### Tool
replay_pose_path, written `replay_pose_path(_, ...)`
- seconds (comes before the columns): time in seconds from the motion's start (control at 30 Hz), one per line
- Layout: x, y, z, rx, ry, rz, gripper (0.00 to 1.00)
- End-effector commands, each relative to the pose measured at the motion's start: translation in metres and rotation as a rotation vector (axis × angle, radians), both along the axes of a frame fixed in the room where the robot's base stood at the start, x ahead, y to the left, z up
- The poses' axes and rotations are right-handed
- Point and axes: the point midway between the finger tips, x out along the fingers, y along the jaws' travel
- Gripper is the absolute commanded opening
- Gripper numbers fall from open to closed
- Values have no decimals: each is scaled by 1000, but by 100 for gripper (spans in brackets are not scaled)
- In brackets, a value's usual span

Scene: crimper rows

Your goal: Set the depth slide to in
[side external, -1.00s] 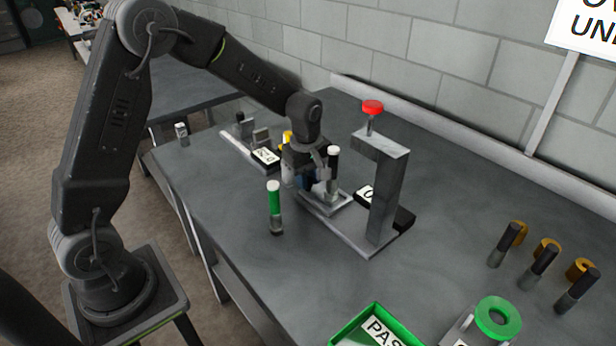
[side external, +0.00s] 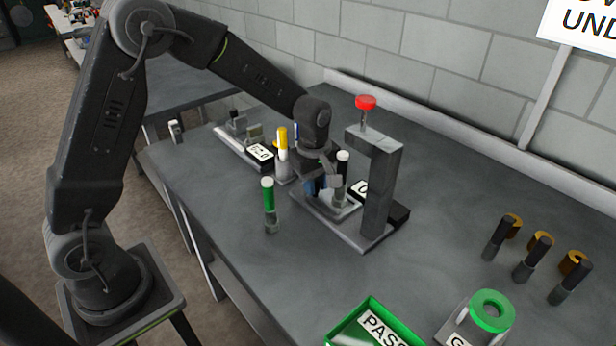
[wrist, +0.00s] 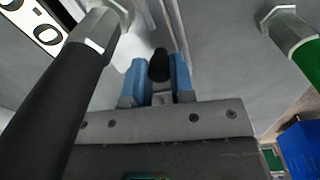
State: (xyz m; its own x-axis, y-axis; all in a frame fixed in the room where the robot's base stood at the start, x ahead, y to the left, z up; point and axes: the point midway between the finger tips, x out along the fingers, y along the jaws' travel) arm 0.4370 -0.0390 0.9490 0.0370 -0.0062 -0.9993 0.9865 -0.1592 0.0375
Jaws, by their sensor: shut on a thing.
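The crimper press (side external: 378,190) is a grey post and arm with a red knob (side external: 366,102) on top, standing on a flat base. My gripper (side external: 318,186) is low over the left part of that base. In the wrist view, my gripper's blue fingertips (wrist: 156,80) are shut on a small black knob (wrist: 159,64), which seems to be the depth slide's. The slide's track and any in/out marking are mostly hidden by my gripper and the picture edge.
A white-capped black-handled post (side external: 342,178) stands close beside my gripper. A green-handled post (side external: 268,205) stands to its left, and a yellow-topped one (side external: 282,145) behind. A green tray (side external: 372,330) is in front. Several dark-handled posts (side external: 535,258) stand at right.

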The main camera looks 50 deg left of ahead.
Motion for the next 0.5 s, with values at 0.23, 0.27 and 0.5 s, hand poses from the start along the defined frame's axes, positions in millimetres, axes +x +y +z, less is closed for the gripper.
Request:
replay_pose_path(0.23, 0, -1, 0, 0, -2, 0, 0)
replay_pose_path(0.27, 0, -1, 0, 0, -2, 0, 0)
replay_pose_path(0.5, 0, -1, 0, 0, -2, 0, 44)
